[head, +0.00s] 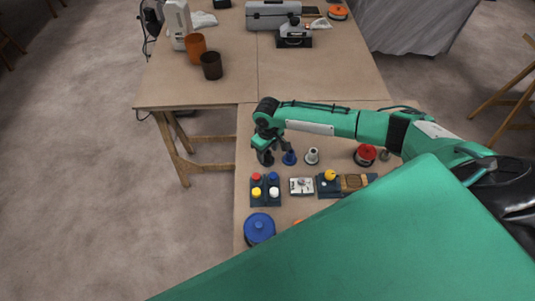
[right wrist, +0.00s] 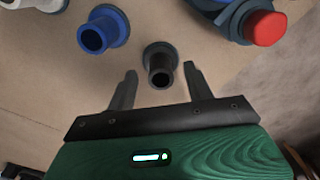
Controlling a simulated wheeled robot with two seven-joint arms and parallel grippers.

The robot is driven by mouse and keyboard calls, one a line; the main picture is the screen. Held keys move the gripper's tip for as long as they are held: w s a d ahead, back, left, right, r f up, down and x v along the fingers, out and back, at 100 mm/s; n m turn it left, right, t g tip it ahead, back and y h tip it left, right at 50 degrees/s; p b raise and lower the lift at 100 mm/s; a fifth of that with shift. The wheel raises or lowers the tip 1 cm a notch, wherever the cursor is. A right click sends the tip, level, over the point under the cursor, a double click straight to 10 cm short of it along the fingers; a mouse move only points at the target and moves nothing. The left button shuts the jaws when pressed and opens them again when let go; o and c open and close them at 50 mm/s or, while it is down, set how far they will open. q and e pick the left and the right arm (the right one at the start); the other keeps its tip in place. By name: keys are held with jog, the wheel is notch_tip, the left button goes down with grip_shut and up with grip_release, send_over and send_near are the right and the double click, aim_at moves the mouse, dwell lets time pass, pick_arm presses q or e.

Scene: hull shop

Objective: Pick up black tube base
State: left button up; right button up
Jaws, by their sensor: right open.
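The black tube base (right wrist: 161,58) stands upright on the tan table, a short dark tube on a round flange. In the head view the black tube base (head: 266,158) shows just below my right gripper (head: 267,146), partly covered by it. In the right wrist view my right gripper (right wrist: 160,71) is open, with one finger on each side of the tube and a gap on both sides. Nothing is held. I cannot tell exactly how far the fingertips are above the table. My left gripper is out of view.
A blue tube base (head: 289,158) stands close beside it, then a white one (head: 312,156) and a red spool (head: 365,155). A block with coloured knobs (head: 265,189) is close in front. A blue round container (head: 259,228) sits nearer. The table's left edge is close.

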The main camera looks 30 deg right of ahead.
jog(key=shift+f, duration=0.75)
jog(key=c, duration=1.1)
jog(key=shift+r, duration=0.1)
